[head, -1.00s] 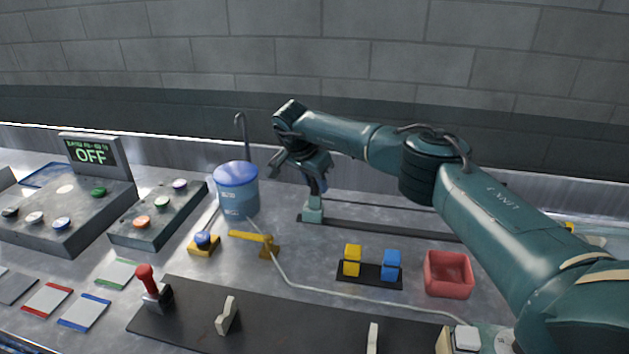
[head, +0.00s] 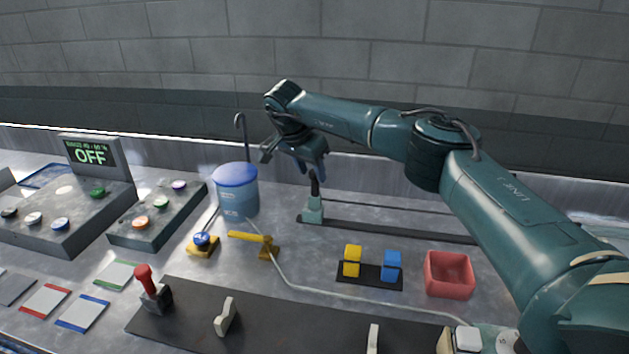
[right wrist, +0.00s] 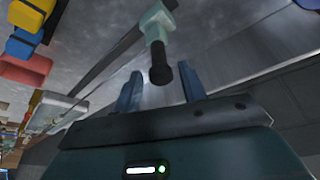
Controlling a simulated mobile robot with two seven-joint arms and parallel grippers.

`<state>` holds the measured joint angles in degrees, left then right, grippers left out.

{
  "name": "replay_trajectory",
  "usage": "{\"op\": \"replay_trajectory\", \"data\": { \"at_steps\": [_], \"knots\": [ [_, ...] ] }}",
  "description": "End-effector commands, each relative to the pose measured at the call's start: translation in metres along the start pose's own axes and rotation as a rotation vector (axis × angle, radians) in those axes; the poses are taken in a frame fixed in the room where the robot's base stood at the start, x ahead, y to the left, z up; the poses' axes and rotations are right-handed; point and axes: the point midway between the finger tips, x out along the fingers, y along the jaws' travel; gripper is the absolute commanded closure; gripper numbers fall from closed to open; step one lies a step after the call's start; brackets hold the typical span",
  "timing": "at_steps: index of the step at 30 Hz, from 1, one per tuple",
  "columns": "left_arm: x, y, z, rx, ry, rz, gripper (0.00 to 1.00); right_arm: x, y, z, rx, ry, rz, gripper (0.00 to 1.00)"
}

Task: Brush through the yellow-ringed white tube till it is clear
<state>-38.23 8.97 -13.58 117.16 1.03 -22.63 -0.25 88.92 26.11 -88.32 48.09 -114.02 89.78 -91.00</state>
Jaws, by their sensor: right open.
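A thin white tube (head: 350,299) runs from beside the yellow-handled valve (head: 268,243) along the table to the front right. I cannot make out a yellow ring on it or what is inside. A pale green carriage (head: 313,210) with an upright black handle (head: 315,185) sits at the left end of a dark rail (head: 390,229). My right gripper (head: 298,166) is open and empty just above the handle. In the right wrist view, the black handle (right wrist: 160,68) lies between the open fingers, beyond their tips or nearly so. My left gripper is out of view.
A blue drum (head: 237,195) stands left of the gripper. Yellow and blue blocks (head: 352,260) and a red bin (head: 448,274) lie in front of the rail. Button boxes (head: 65,220), an OFF display (head: 90,153) and a red-knobbed lever (head: 147,280) are at left.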

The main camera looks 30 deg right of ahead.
Motion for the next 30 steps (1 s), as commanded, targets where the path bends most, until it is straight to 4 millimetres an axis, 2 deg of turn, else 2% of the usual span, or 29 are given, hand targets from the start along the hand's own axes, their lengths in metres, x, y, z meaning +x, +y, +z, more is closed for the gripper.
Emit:
{"op": "replay_trajectory", "data": {
  "at_steps": [1,6,12,18,30],
  "knots": [
    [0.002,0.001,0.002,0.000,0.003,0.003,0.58,-0.012,0.000,0.000,-0.001,0.003,-0.004,0.58],
    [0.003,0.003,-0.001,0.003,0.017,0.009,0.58,-0.050,-0.001,0.000,0.001,0.002,-0.005,0.58],
    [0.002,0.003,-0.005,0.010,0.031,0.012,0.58,-0.078,0.000,-0.001,0.001,0.002,-0.002,0.58],
    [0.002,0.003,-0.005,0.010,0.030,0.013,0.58,-0.087,0.000,0.000,0.001,0.001,0.000,0.58],
    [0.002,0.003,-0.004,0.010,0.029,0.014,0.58,-0.086,0.000,-0.001,0.001,0.001,0.000,0.58]
  ]
}}
